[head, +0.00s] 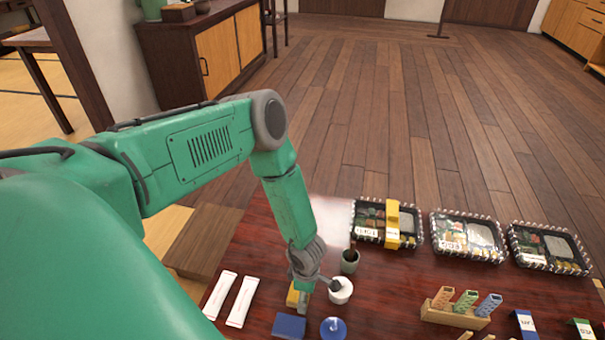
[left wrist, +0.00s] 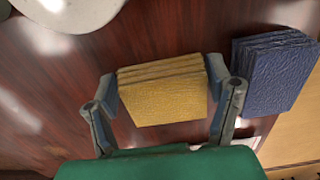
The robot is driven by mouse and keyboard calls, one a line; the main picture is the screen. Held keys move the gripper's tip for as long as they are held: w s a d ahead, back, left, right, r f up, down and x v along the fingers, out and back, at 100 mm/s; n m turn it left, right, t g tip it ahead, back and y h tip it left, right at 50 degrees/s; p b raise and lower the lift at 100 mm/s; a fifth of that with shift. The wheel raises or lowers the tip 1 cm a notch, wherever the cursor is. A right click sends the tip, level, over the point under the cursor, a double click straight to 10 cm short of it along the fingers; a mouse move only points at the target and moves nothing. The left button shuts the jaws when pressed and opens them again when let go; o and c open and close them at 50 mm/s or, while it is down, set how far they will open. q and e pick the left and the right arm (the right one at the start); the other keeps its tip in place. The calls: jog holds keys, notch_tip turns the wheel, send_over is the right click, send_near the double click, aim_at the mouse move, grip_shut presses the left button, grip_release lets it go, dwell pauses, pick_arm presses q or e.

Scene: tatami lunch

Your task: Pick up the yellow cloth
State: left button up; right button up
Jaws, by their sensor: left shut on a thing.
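The yellow cloth (left wrist: 165,92) is a folded, textured stack. It sits between the two fingers of my left gripper (left wrist: 165,100) in the left wrist view, with the fingers against its sides. In the head view the left gripper (head: 303,298) points down at the front of the dark red table, and the yellow cloth (head: 292,297) is partly hidden behind it. I cannot tell whether the cloth touches the table. My right gripper is not in view.
A folded blue cloth (left wrist: 270,72) lies beside the yellow one. A white cup (head: 341,291), a dark green cup (head: 349,262) and a round blue item (head: 333,328) stand close to the gripper. Two white packets (head: 231,299) lie left. Lunch boxes (head: 466,237) line the table's back.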

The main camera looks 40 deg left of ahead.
pick_arm(q)
jog(key=shift+a+r, duration=0.1)
jog(key=shift+a, duration=0.05)
jog(key=r+p, duration=0.1)
jog(key=r, duration=0.3)
jog(key=r+p, duration=0.2)
jog(key=r, duration=0.2)
jog(key=shift+d+r, duration=0.2)
jog(key=shift+r, duration=0.2)
jog(key=shift+a+r+p, duration=0.1)
jog(key=shift+r+p, duration=0.2)
jog(key=shift+r, duration=0.1)
